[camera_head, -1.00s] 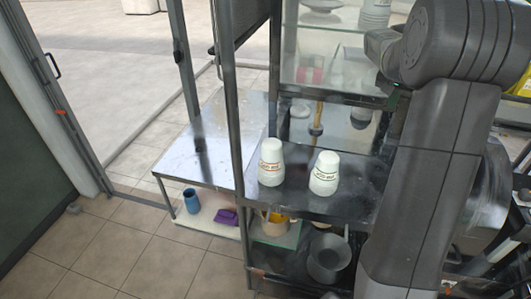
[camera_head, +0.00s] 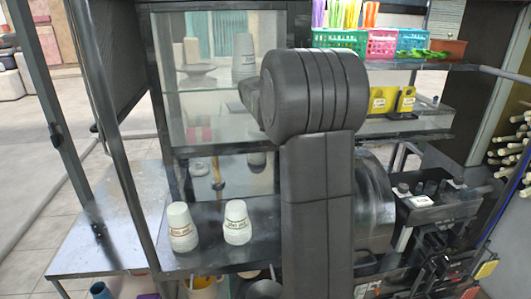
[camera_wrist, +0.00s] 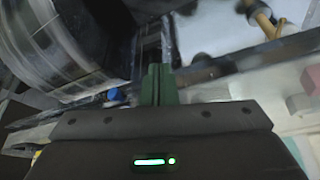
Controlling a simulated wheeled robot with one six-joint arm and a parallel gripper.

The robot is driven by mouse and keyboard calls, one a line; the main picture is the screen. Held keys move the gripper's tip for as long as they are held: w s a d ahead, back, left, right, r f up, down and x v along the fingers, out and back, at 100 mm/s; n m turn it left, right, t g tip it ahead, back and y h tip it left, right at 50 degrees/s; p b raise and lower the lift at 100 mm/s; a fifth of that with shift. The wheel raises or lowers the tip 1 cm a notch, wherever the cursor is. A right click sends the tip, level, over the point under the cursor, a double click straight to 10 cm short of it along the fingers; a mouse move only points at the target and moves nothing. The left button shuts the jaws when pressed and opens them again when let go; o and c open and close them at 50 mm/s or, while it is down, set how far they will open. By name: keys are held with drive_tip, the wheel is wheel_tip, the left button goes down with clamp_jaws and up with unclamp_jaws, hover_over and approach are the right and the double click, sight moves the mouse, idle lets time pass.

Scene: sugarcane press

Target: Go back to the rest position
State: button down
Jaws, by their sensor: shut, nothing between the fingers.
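My gripper (camera_wrist: 159,84) shows in the wrist view with its two dark green fingers together and nothing between them. In the head view my grey arm stands upright in the middle and bends at its rounded upper joint, and my gripper is hidden there. In the wrist view a large grey metal drum (camera_wrist: 60,50) is close at the left of the fingers. A brown-handled tool (camera_wrist: 264,20) is at the top right, beyond a dark bar.
Two stacks of white cups (camera_head: 181,228) (camera_head: 237,222) stand on the metal counter left of my arm. Glass shelves (camera_head: 215,85) rise behind them. Colored baskets (camera_head: 340,40) are on the upper right shelf. A yellow box (camera_head: 382,100) sits below. White canes (camera_head: 512,160) are at the far right.

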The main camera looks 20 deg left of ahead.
drive_tip(key=w+d+b+v, duration=0.1)
drive_tip(key=v, duration=0.5)
drive_tip(key=shift+s+r, duration=0.2)
drive_tip(key=shift+r, duration=0.35)
drive_tip(key=shift+f, duration=0.1)
